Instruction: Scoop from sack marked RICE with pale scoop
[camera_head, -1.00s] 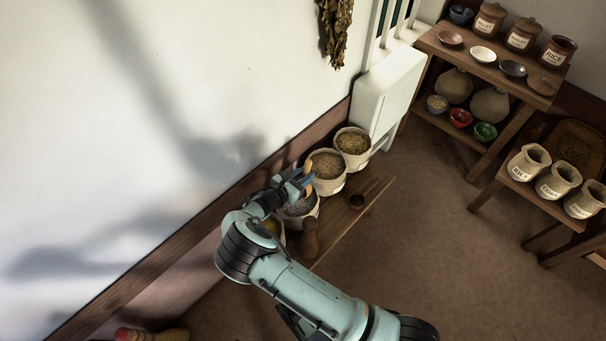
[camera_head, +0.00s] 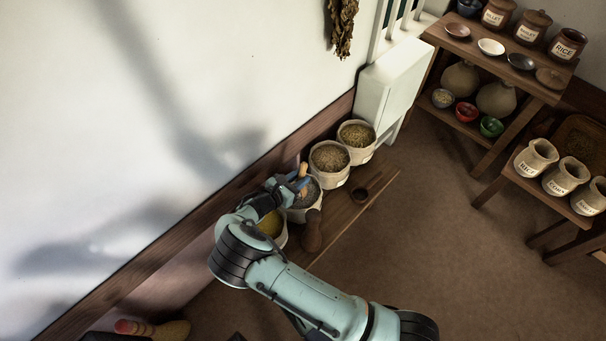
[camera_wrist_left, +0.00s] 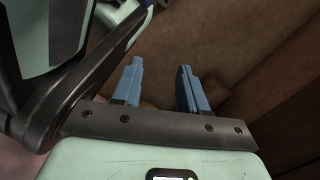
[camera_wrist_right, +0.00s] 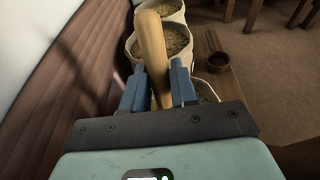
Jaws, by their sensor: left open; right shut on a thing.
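My right gripper (camera_head: 292,184) is shut on the pale wooden scoop (camera_wrist_right: 152,45), gripping its handle, in the right wrist view. The handle stands up between the fingers (camera_wrist_right: 158,85); the scoop's bowl is hidden. In the head view the scoop (camera_head: 303,171) is over the sack of greyish grain (camera_head: 313,207). The row by the wall also holds a sack of yellow grain (camera_head: 280,238), a brown-grain sack (camera_head: 333,178) and a greenish-brown one (camera_head: 361,154). My left gripper (camera_wrist_left: 158,82) is open and empty.
A low board (camera_head: 345,219) beside the sacks bears a dark scoop (camera_head: 361,195) and a brown, rounded object (camera_head: 312,232). A white cabinet (camera_head: 390,85) stands behind the row. The floor between is clear.

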